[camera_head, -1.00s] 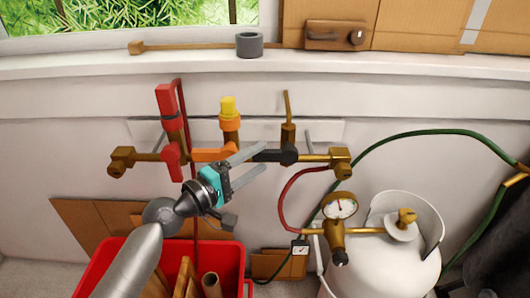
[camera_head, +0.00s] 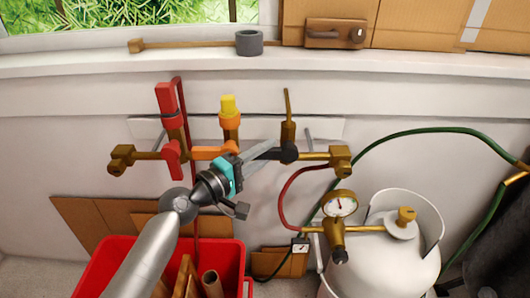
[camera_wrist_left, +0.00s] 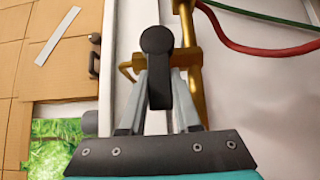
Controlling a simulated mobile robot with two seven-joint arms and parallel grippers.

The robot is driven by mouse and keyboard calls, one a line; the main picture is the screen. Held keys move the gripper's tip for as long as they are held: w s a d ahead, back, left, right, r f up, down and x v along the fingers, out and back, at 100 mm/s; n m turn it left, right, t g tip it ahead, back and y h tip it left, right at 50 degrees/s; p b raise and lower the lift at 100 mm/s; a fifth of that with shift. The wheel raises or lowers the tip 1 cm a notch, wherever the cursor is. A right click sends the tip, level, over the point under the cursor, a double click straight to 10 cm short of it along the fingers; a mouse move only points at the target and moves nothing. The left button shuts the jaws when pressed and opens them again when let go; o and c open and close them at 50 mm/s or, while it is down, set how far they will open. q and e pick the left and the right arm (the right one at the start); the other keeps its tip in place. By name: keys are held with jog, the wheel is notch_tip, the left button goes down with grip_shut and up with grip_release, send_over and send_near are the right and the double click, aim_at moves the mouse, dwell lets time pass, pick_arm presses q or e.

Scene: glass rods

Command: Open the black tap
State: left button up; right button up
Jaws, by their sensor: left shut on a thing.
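The black tap (camera_head: 289,153) sits on the brass pipe at the right end of a row of taps on the wall. In the head view its handle points left, along the pipe. My left gripper (camera_head: 272,150) comes from the lower left and is shut on the black tap's handle. In the left wrist view the black handle (camera_wrist_left: 157,70) lies between the two grey fingers of my left gripper (camera_wrist_left: 158,100), its round end beyond the fingertips. The fingers partly cover the handle in the head view. My right gripper does not show.
The orange tap (camera_head: 215,152) and red tap (camera_head: 171,160) are left of the black one. A pressure gauge (camera_head: 340,205) and white gas cylinder (camera_head: 385,262) stand at lower right with red and green hoses. A red bin (camera_head: 100,265) is below my arm.

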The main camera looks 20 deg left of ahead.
pick_arm(q)
grip_shut()
dwell(0.8)
